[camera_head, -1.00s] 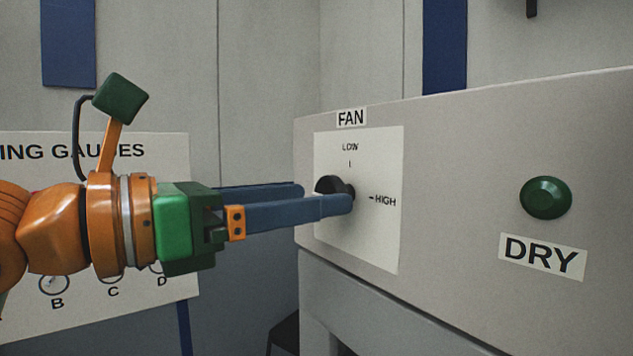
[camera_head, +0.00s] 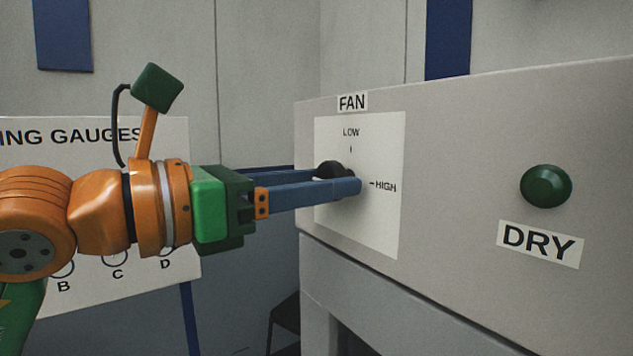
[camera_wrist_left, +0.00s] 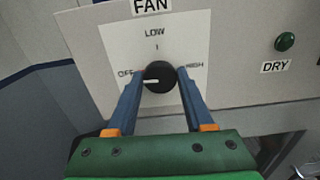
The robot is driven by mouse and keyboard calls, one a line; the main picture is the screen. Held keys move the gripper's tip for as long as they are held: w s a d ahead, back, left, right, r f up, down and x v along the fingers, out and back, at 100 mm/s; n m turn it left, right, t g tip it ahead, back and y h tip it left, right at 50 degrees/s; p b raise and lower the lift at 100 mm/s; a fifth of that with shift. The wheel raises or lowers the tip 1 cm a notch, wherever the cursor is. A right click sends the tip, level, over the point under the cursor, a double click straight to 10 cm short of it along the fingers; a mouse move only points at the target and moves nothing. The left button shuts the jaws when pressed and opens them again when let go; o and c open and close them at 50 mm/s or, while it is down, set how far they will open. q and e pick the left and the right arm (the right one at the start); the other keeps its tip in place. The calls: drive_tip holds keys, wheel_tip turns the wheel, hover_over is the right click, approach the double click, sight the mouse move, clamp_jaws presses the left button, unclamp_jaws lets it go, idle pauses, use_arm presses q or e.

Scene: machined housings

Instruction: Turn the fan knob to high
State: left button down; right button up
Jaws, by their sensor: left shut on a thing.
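The fan knob (camera_head: 333,168) is round and black, on a white plate (camera_head: 385,225) marked LOW at the top and HIGH at the right. In the left wrist view the knob (camera_wrist_left: 160,76) sits between my two blue fingers, with OFF at the left and HIGH at the right. Its white pointer line points left, toward the OFF side. My left gripper (camera_head: 343,180) comes in from the left and is shut on the knob; it also shows in the left wrist view (camera_wrist_left: 160,75). The near finger hides part of the knob in the head view. My right gripper is out of view.
A green DRY button (camera_head: 546,186) stands out of the grey panel (camera_head: 450,170) to the right of the knob. A gauge board (camera_head: 165,130) is on the left behind my arm. The panel face between the plate and the button is clear.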

use_arm(q)
drive_tip(key=shift+m+p, duration=1.5)
drive_tip(key=shift+m, duration=16.2)
drive_tip(key=shift+c, duration=1.4)
unclamp_jaws()
